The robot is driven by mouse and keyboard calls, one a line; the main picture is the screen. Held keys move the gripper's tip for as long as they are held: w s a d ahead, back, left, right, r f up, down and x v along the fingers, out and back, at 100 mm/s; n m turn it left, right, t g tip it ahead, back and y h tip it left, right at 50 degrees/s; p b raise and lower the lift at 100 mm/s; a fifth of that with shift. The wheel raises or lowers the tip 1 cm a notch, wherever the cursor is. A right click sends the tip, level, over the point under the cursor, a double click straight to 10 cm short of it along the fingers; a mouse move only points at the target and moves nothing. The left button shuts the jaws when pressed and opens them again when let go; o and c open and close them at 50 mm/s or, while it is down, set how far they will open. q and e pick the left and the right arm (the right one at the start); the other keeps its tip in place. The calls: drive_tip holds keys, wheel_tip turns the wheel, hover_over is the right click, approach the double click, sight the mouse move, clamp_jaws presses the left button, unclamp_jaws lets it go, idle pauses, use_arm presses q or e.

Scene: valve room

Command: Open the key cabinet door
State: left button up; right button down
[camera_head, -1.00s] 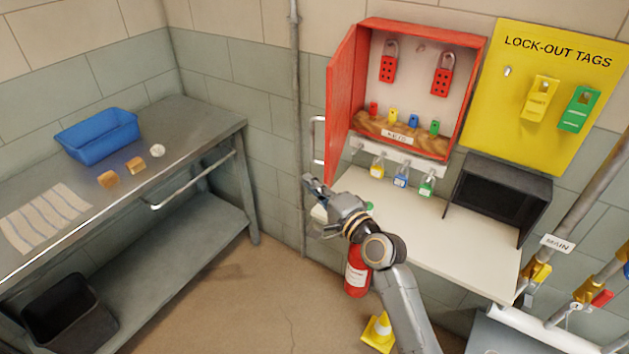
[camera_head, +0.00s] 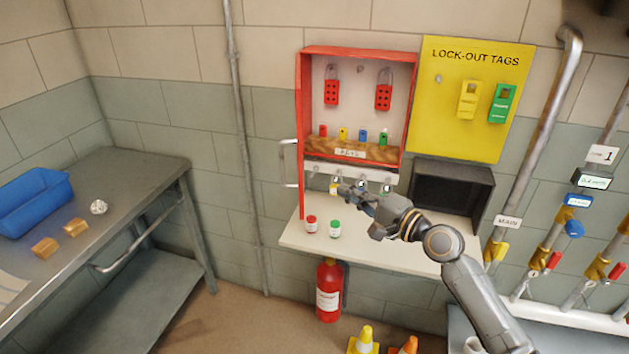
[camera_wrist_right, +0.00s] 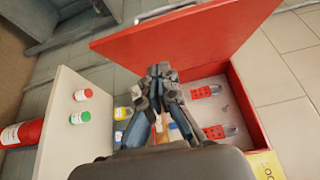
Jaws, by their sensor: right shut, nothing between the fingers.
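The red key cabinet (camera_head: 355,50) hangs on the wall with its inside in full view. Its door (camera_head: 301,135) stands open at the left side, seen nearly edge-on, with a pale bar handle (camera_head: 287,165) sticking out to the left. In the wrist view the door (camera_wrist_right: 190,40) is a broad red panel swung out from the cabinet. My left gripper is not in view.
A cream shelf (camera_head: 400,248) below holds a red jar (camera_head: 310,224), a green-lidded jar (camera_head: 335,228) and a dark open box (camera_head: 452,190). A yellow tag board (camera_head: 465,140) is right of the cabinet. Pipes and valves fill the right. A workbench (camera_head: 140,180) stands left.

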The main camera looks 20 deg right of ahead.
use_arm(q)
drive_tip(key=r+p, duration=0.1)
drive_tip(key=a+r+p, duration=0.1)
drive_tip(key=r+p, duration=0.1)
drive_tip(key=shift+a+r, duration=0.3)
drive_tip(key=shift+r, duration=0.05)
use_arm(e)
drive_tip(key=w+a, duration=0.5)
drive_tip(key=a, duration=0.1)
drive_tip(key=shift+a, duration=0.25)
drive_tip(key=shift+w, duration=0.1)
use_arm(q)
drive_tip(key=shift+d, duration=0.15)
